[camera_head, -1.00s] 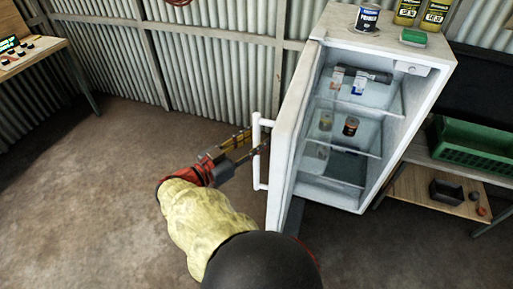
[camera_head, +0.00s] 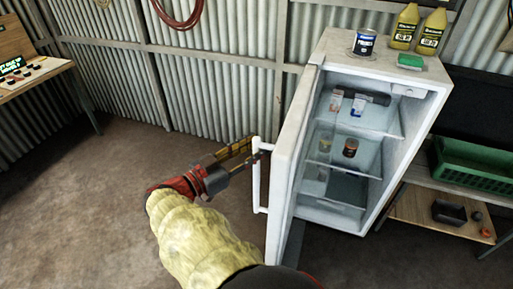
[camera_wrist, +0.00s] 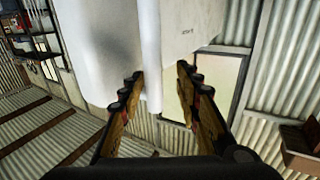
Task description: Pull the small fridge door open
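The small white fridge (camera_head: 415,110) stands with its door (camera_head: 288,165) swung wide open toward the left, so its lit shelves show. The door's white bar handle (camera_head: 257,185) stands upright on its outer face. My gripper (camera_head: 255,149) is at the upper part of this handle. In the wrist view, the two fingers (camera_wrist: 160,82) are spread, with the white handle bar (camera_wrist: 152,45) between their tips. A gap shows on the right finger's side; whether the left finger touches the bar is unclear.
A primer can (camera_head: 365,45), yellow bottles (camera_head: 404,27) and a green item (camera_head: 410,61) stand on the fridge top. A shelf with a green crate (camera_head: 475,165) is at the right. A workbench (camera_head: 40,75) is at far left. The floor (camera_head: 90,190) on the left is clear.

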